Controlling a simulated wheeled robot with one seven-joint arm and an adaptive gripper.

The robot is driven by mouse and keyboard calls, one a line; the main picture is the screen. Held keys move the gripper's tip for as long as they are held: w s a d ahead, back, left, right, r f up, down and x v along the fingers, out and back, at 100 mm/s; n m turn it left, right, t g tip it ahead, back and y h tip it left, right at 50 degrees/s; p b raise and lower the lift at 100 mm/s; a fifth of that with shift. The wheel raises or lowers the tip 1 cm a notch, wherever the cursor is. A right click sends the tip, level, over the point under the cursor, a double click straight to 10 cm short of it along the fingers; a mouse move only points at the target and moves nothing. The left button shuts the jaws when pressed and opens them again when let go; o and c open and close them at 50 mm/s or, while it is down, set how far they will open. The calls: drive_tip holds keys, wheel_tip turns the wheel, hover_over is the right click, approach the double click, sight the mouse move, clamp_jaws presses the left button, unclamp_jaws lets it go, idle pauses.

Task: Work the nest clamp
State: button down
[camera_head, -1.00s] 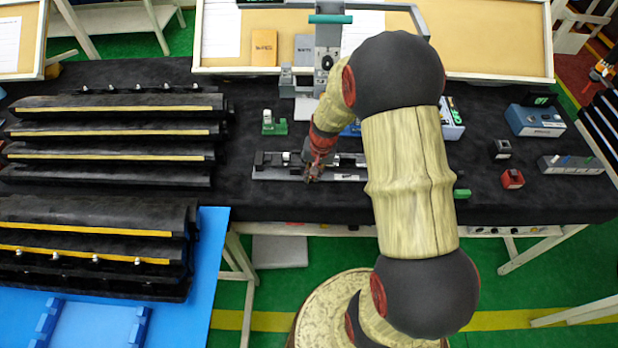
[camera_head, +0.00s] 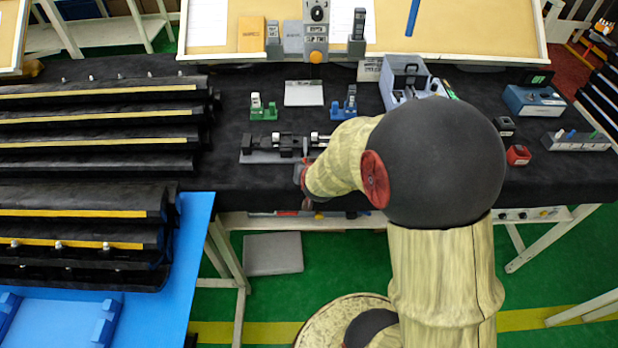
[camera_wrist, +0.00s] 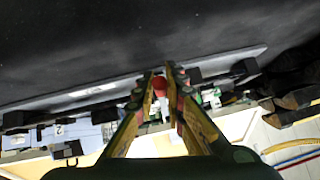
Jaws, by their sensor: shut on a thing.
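The nest clamp fixture is a long grey base (camera_head: 262,157) with black and silver parts along its top, on the black table top. In the head view my forearm and wrist hide its right end. My gripper is at the fixture's front edge, its fingertips mostly hidden there. In the wrist view my gripper (camera_wrist: 160,80) has its two fingers closed around a small red knob (camera_wrist: 160,87). The fixture's pale base (camera_wrist: 85,91) runs behind the fingers. I cannot tell the clamp's exact position.
Black ribbed racks (camera_head: 95,135) fill the left of the table. Behind the fixture stand a green clip block (camera_head: 263,108), a blue block (camera_head: 345,104) and a grey box (camera_head: 405,80). A red cube (camera_head: 518,155) lies to the right.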

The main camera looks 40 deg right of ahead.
drive_tip(key=shift+f+t+h+b, duration=0.5)
drive_tip(key=shift+f+t+b, duration=0.45)
drive_tip(key=shift+b, duration=1.35)
drive_tip(key=shift+f+t+b, duration=0.25)
drive_tip(key=shift+b, duration=0.5)
drive_tip(key=shift+h+b, duration=0.3)
drive_tip(key=shift+b, duration=0.3)
drive_tip(key=c, duration=1.8)
unclamp_jaws()
drive_tip(key=shift+r, duration=0.1)
drive_tip(key=shift+s+a+r, duration=0.15)
drive_tip(key=shift+s+r, duration=0.05)
drive_tip(key=shift+s, duration=0.05)
drive_tip(key=v, duration=1.1)
drive_tip(key=shift+s+f, duration=0.2)
drive_tip(key=shift+f, duration=0.05)
